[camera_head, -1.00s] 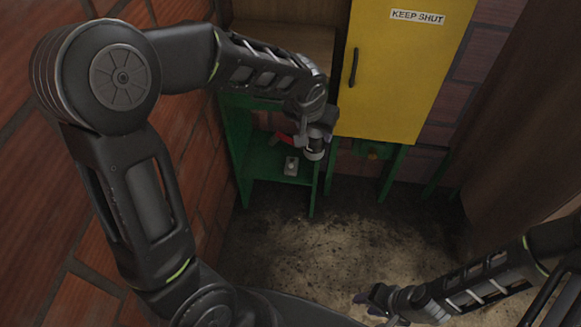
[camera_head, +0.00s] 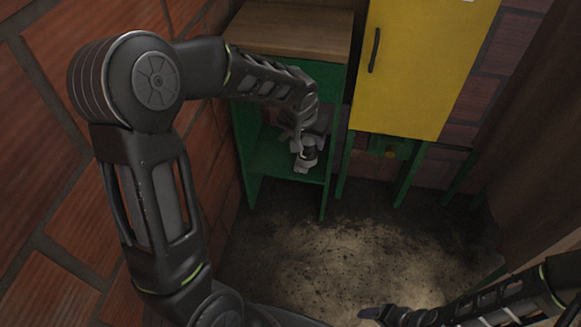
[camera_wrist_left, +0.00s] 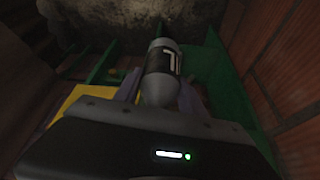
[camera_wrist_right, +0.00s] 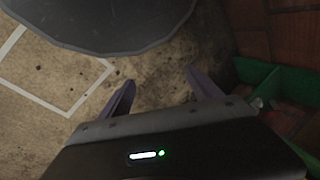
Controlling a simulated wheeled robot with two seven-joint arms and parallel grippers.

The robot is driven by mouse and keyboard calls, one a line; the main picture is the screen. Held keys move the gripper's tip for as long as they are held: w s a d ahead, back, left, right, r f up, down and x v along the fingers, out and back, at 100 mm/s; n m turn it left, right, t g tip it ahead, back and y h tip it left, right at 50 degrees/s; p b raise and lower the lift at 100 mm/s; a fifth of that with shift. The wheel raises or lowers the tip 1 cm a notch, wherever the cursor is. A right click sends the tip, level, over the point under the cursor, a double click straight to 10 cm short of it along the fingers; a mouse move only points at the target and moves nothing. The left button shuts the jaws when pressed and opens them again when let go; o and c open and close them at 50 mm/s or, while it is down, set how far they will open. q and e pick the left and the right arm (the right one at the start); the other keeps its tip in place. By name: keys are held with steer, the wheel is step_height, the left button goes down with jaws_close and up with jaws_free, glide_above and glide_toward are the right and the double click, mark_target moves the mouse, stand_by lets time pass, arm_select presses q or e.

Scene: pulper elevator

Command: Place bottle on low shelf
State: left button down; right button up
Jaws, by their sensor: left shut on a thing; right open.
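The bottle (camera_wrist_left: 163,72) is grey with a black label and a white mark. My left gripper (camera_wrist_left: 160,92) is shut on it, with a finger on each side. In the head view my left gripper (camera_head: 304,138) is at the front of the low green shelf (camera_head: 268,163), with the bottle (camera_head: 309,154) below it, partly hidden by the hand. I cannot tell whether the bottle touches the shelf board. My right gripper (camera_wrist_right: 158,88) is open and empty above the floor. Its fingertips (camera_head: 372,312) show at the bottom of the head view.
A wooden top (camera_head: 290,30) covers the green unit. A yellow cabinet (camera_head: 415,75) with a black handle stands to its right, on green legs. A brick wall (camera_head: 70,150) is close on the left. The stained floor (camera_head: 340,260) in front is clear.

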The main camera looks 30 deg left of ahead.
arm_select(q)
steer(key=a+f+b, duration=0.5)
steer(key=f+b, duration=0.2)
steer(key=f, duration=0.2)
steer(key=a+f+n+b, duration=0.1)
steer(key=a+f+b, duration=0.4)
steer(key=f, duration=0.5)
steer(key=a+f+n+y+b, duration=0.1)
steer(key=a+f+b, duration=0.3)
steer(key=f+b, duration=0.5)
steer(key=shift+w+a+f, duration=0.35)
steer(key=shift+w+a, duration=0.05)
arm_select(e)
step_height(320, 180, down, 24)
steer(key=w+d, duration=0.1)
steer(key=shift+w+t, duration=0.25)
steer(key=shift+t, duration=0.05)
steer(key=shift+d, duration=0.1)
